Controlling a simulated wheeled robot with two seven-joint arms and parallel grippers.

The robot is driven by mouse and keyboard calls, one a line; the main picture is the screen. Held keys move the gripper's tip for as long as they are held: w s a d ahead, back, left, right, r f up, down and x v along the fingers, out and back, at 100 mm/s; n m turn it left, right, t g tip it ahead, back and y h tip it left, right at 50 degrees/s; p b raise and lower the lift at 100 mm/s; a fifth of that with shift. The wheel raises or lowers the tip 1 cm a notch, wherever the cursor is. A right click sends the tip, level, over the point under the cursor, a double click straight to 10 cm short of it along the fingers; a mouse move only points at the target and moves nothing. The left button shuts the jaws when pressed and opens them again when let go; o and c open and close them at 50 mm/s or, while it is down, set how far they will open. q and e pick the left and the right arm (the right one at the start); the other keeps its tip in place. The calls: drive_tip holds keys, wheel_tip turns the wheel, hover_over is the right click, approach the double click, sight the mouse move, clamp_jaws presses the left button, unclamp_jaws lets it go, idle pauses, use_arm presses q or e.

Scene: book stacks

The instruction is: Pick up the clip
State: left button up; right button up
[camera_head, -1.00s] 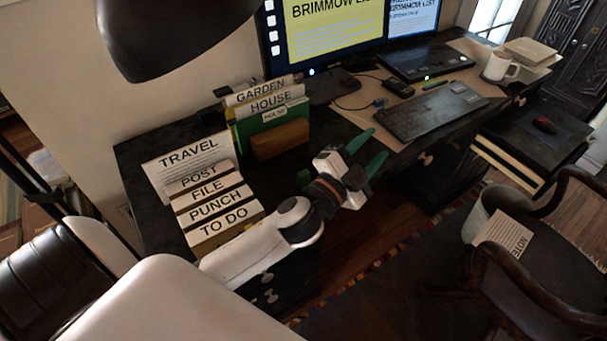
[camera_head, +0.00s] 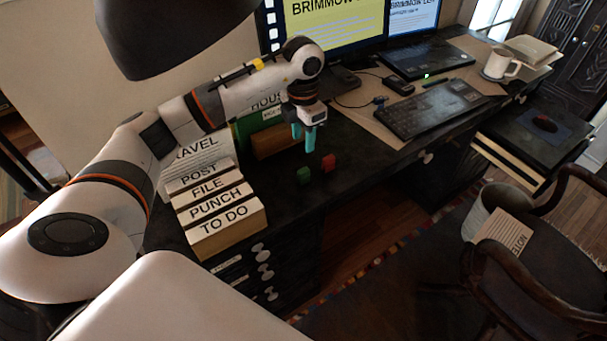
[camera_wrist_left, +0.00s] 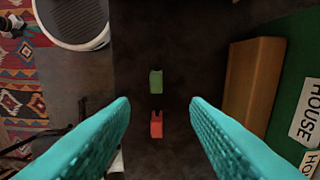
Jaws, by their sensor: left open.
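Two small clip-like pieces stand on the dark desk (camera_head: 285,190), one green (camera_head: 303,175) and one red (camera_head: 328,162). I cannot tell which is the clip meant. In the left wrist view the green piece (camera_wrist_left: 155,81) and the red piece (camera_wrist_left: 156,124) lie in a line between my fingers, and the red one has a notch. My left gripper (camera_head: 304,142) points down with teal fingers, above and behind the pieces, apart from them. It is open and empty; its fingers (camera_wrist_left: 158,103) spread on either side in the wrist view. My right gripper is not in view.
A wooden block (camera_head: 266,144) stands by the green folder (camera_head: 244,127), close to the left gripper. Labelled card files (camera_head: 222,205) stand to the left. A keyboard (camera_head: 430,108) lies right; a lamp shade (camera_head: 175,35) hangs overhead. The desk's front edge is near the pieces.

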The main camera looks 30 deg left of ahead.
use_arm(q)
hover_over(305, 170)
drive_tip(key=f, duration=0.6)
drive_tip(key=shift+a+p, duration=0.35)
drive_tip(key=shift+d+f+p, duration=0.15)
drive_tip(key=shift+f+p, duration=0.15)
drive_tip(key=shift+f, duration=1.1)
drive_tip(key=shift+d+f+p, duration=0.15)
drive_tip(key=shift+f+p, duration=0.15)
drive_tip(key=shift+f, duration=1.1)
drive_tip(key=shift+c, duration=0.5)
clamp_jaws()
